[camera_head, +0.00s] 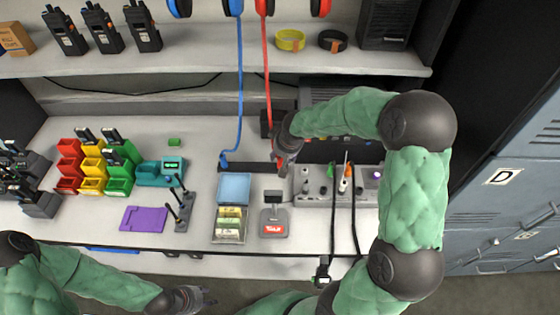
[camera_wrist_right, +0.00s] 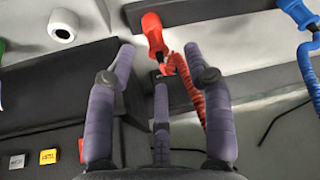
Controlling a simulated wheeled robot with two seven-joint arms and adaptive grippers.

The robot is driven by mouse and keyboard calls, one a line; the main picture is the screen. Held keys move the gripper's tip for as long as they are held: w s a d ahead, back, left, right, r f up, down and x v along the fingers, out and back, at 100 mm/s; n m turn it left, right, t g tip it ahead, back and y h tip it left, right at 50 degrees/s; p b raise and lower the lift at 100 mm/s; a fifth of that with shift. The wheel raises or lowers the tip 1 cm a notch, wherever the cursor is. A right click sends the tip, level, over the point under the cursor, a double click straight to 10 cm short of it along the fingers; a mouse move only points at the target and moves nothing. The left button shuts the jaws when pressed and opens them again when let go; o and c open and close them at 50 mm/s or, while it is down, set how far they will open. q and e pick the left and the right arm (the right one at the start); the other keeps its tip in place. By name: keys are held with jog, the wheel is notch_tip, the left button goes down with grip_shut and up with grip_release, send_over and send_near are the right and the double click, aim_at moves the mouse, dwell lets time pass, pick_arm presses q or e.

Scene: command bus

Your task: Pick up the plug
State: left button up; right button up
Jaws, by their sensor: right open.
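A red plug (camera_wrist_right: 152,32) on a coiled red cord sits at a dark strip, just beyond and between the fingertips of my right gripper (camera_wrist_right: 160,60). The fingers are spread and do not appear to grip it. In the head view my right gripper (camera_head: 284,168) is over the back of the desk, and the plug's body is mostly hidden by it; the red cord (camera_head: 268,85) hangs down to it. My left gripper (camera_head: 203,298) is open and empty below the desk's front edge.
A shelf (camera_head: 200,62) with radios and wristbands spans above. A console (camera_head: 345,180) with knobs and black cables stands right of the right gripper. A blue-lidded box (camera_head: 234,188), purple pad (camera_head: 144,219) and colored bins (camera_head: 92,167) lie left.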

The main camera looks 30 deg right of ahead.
aim_at(280, 160)
jog(key=b+x, duration=0.1)
jog(key=x, duration=0.4)
jog(key=shift+d+b, duration=0.15)
jog(key=shift+b, duration=0.2)
jog(key=shift+s, duration=0.1)
jog(key=c, duration=1)
